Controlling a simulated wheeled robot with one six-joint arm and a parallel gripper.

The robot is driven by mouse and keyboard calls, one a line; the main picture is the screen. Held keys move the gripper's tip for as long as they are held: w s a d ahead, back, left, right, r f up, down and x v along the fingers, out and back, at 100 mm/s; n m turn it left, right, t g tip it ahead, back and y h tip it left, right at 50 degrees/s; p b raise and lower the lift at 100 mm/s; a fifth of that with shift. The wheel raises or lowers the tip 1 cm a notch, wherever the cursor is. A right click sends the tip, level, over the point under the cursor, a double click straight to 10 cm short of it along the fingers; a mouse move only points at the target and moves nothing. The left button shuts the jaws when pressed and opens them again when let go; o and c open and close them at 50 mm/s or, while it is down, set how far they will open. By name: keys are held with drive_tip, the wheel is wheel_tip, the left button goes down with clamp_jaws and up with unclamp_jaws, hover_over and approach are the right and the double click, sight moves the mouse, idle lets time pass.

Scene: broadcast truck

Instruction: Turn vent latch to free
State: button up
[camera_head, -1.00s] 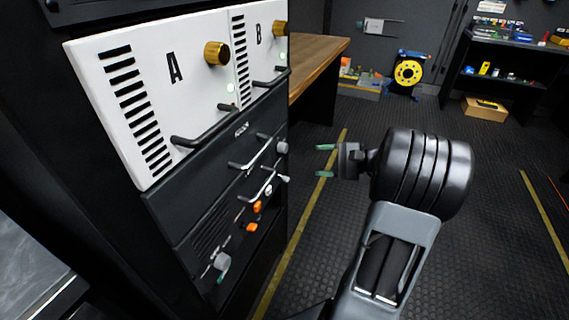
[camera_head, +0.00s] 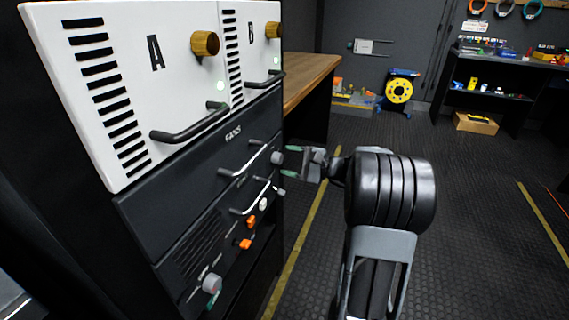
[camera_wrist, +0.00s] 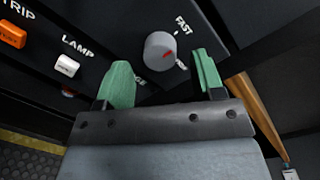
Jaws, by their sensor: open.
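My gripper (camera_head: 293,161) is open, with green fingertips, just right of the black rack. A grey round knob (camera_head: 277,158) sits at the right end of the FANS panel, close to the fingertips.
Orange buttons (camera_head: 244,244) and a white LAMP button (camera_wrist: 67,66) are on the lower panel. Silver handles (camera_head: 243,158) and black handles (camera_head: 190,124) stick out from the rack. White modules A and B (camera_head: 182,85) are above. A wooden table (camera_head: 310,70) stands behind; floor to the right is clear.

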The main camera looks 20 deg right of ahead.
drive_tip(key=shift+x, duration=0.9)
drive_tip(key=shift+c, duration=0.3)
drive_tip(key=c, duration=0.9)
drive_tip(key=shift+o, duration=0.2)
